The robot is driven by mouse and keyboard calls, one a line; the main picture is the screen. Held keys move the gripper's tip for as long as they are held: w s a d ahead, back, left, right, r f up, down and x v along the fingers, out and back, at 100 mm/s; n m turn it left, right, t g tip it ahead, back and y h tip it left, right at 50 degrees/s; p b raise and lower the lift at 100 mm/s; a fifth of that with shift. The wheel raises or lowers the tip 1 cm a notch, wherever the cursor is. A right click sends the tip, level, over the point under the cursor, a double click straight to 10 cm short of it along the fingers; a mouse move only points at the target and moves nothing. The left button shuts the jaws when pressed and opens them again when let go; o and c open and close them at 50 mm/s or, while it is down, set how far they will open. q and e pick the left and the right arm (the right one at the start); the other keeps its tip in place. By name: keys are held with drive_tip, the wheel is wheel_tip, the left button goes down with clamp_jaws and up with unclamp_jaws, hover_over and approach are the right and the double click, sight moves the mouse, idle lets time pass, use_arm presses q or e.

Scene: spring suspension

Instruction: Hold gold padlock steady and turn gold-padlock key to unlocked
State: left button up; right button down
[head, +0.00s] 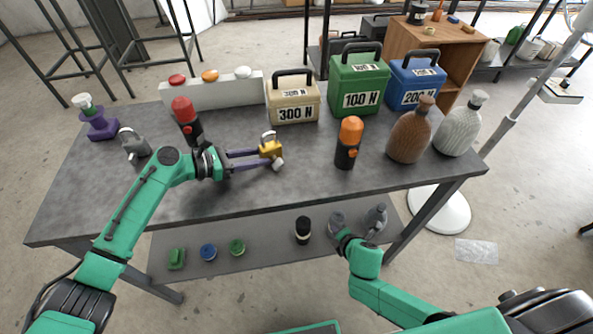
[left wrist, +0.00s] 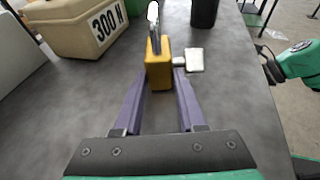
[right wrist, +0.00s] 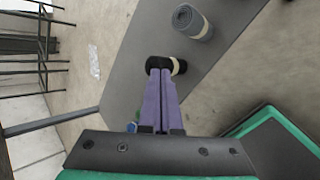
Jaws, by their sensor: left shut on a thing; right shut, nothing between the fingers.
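The gold padlock (head: 270,150) stands upright on the grey table, its silver shackle on top. It also shows in the left wrist view (left wrist: 158,66). The gold-padlock key (left wrist: 194,60) has a pale, flat head and sticks out from the padlock's right side; it shows in the head view too (head: 277,164). My left gripper (left wrist: 160,78) is shut on the padlock body, one purple finger on each side. My right gripper (right wrist: 161,74) is shut and empty, low by the table's front right, away from the key. Its fingers are not clear in the head view.
A red-topped torch (head: 185,118) stands by my left wrist, an orange-topped torch (head: 348,143) right of the padlock. Weight boxes (head: 293,100) stand behind it, bottles (head: 410,135) at right. Table beside the key is clear.

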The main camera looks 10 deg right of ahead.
drive_tip(key=s+a+r+m+t+y, duration=0.2)
drive_tip(key=a+r, duration=0.5)
drive_tip(key=r, duration=0.1)
drive_tip(key=s+a+r+m+t+y, duration=0.1)
drive_tip(key=s+a+r+t, duration=0.15)
drive_tip(key=a+r, duration=0.45)
use_arm(q)
drive_tip(key=shift+s, duration=0.1)
drive_tip(key=shift+a, duration=0.15)
use_arm(e)
wheel_tip(320, 180, up, 14)
drive_tip(key=m+t+h, duration=0.1)
drive_tip(key=m+t, duration=0.2)
drive_tip(key=m, duration=0.8)
hover_over(277, 162)
drive_tip(key=s+a, duration=0.2)
drive_tip(key=s, duration=0.2)
drive_tip(key=shift+s+a+f, duration=0.15)
drive_tip(key=d+f, duration=0.1)
drive_tip(key=w+d+f, duration=0.1)
drive_tip(key=f, duration=0.1)
drive_tip(key=shift+d+f, duration=0.2)
drive_tip(key=shift+d, duration=0.05)
drive_tip(key=shift+w, duration=0.1)
